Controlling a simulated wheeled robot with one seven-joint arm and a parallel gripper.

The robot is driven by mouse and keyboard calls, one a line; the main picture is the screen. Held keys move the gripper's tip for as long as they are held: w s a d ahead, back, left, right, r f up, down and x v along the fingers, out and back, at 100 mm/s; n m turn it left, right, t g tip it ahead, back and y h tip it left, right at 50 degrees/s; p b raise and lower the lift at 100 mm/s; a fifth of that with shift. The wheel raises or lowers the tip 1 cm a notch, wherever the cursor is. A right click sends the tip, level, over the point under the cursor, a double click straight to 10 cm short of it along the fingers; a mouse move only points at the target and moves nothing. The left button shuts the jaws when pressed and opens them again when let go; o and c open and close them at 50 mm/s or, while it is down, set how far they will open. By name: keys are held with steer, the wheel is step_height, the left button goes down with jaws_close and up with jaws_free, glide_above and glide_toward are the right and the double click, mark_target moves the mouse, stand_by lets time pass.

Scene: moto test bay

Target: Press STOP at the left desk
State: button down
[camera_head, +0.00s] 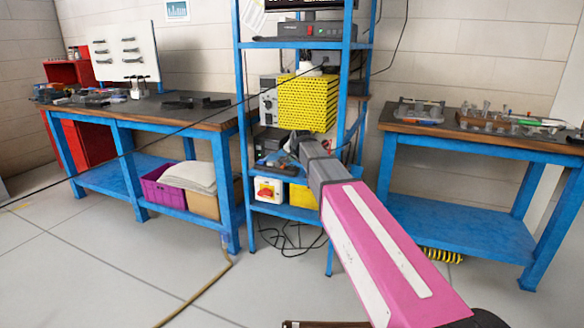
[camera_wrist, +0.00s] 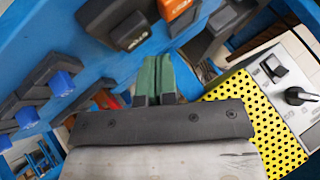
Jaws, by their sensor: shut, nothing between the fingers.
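In the wrist view, a dark block with pale lettering that seems to read STOP (camera_wrist: 128,32) is mounted on a blue surface at upper left. The lettering is tilted and small. My gripper (camera_wrist: 154,62) has green fingers, closed together with nothing between them. The fingers appear below and right of that block, apart from it in the picture; I cannot tell the depth gap. In the head view my pink and grey arm reaches to the blue rack, and the gripper's tips are small and unclear there. The left desk (camera_head: 185,118) is a dark-topped blue bench at left.
The blue rack (camera_head: 243,130) holds a yellow perforated box (camera_head: 307,103), also at right in the wrist view (camera_wrist: 255,115). Blue-capped dark blocks (camera_wrist: 62,80) sit left of my fingers. A right bench (camera_head: 480,140) carries small parts. Cables hang by the rack. Floor at left is mostly clear.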

mark_target(293, 166)
steer(key=shift+r, duration=2.5)
steer(key=shift+s, duration=0.1)
